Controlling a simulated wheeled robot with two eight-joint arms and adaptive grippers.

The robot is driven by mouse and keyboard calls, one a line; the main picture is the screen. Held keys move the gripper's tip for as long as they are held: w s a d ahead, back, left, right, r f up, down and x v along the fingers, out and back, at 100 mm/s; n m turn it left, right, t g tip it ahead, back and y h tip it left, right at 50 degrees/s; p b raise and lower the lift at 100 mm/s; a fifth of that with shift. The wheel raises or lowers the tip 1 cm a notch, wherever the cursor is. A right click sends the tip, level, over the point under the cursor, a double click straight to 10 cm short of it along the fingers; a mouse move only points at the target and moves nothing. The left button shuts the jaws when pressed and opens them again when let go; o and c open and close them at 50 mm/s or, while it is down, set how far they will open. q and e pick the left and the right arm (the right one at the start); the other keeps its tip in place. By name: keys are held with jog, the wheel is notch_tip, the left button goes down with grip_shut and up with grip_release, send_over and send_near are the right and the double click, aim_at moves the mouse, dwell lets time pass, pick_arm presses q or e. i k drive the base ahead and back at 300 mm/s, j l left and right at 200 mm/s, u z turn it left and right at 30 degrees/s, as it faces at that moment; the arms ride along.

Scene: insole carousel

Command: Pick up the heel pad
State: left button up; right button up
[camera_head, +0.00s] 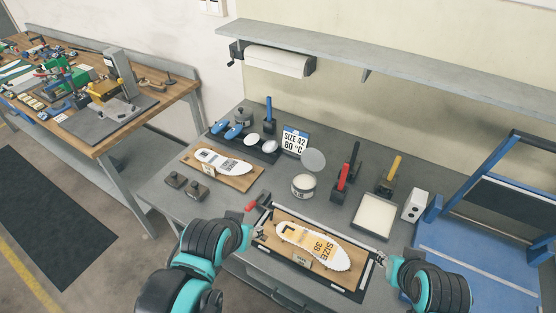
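Two small white oval pads, a left one (253,140) and a right one (269,146), sit in a black tray (262,155) at the back left of the bench. Two blue pads (234,131) sit at the tray's left part. I cannot tell for sure which is the heel pad. My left gripper (261,231) is at the left edge of the front board, well in front of the tray; its small fingers look apart and empty. My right gripper (381,259) is at the board's right edge; its fingers also look apart and empty. Neither touches a pad.
A white insole (295,235) marked SIZE 38 lies on the front wooden board (345,276). Another insole board (244,183), a sign (295,141), a round white pot (303,187), red- and yellow-handled tools and a white tray (375,216) stand around. A shelf (400,70) overhangs the back.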

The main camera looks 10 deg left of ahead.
aim_at(269, 146)
jog(key=j+z, duration=1)
jog(key=k+j+z, duration=0.15)
jog(key=j+z, duration=0.35)
jog(key=j, duration=0.1)
